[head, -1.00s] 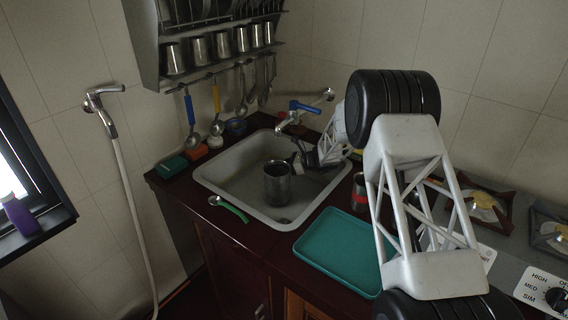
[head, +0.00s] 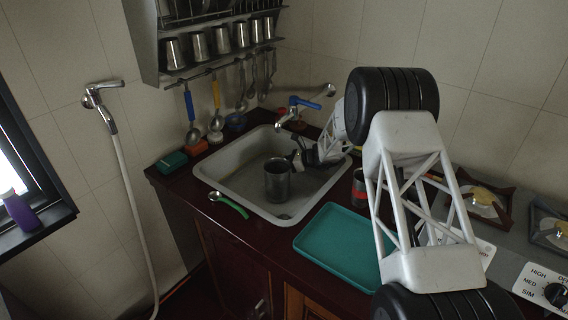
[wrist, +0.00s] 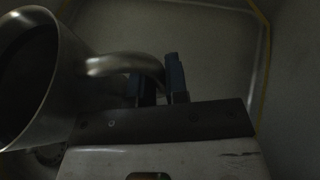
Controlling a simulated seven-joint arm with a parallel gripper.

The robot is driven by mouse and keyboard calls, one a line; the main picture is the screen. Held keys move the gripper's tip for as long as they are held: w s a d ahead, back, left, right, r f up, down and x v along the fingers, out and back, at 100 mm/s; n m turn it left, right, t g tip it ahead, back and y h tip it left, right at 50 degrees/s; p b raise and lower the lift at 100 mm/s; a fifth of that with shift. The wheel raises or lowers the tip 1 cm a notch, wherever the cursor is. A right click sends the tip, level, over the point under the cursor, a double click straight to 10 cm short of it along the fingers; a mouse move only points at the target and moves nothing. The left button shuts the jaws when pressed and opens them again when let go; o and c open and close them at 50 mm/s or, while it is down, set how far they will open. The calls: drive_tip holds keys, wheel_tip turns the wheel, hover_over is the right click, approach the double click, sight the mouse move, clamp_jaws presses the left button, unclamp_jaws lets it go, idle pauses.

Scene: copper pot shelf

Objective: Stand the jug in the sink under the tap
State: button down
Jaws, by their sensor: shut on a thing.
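The grey metal jug (head: 277,181) stands upright, as far as I can tell, inside the sink (head: 232,158). The tap (head: 304,104) with a blue lever is at the sink's back edge, behind the jug. My gripper (head: 297,160) reaches in from the right and is shut on the jug's handle. In the wrist view the jug (wrist: 45,75) fills the left side, and its curved handle runs between the blue fingertips of my gripper (wrist: 160,82). Whether the jug's base touches the sink floor is hard to tell.
A teal tray (head: 343,245) lies on the counter in front right. A green-handled spoon (head: 230,205) lies at the sink's front left edge. A red-banded can (head: 359,187) stands right of the sink. Utensils and metal cups (head: 198,47) hang or stand above.

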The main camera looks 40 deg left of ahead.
drive_tip(key=shift+f, duration=0.35)
drive_tip(key=c, duration=1.1)
unclamp_jaws()
drive_tip(key=shift+o, duration=0.2)
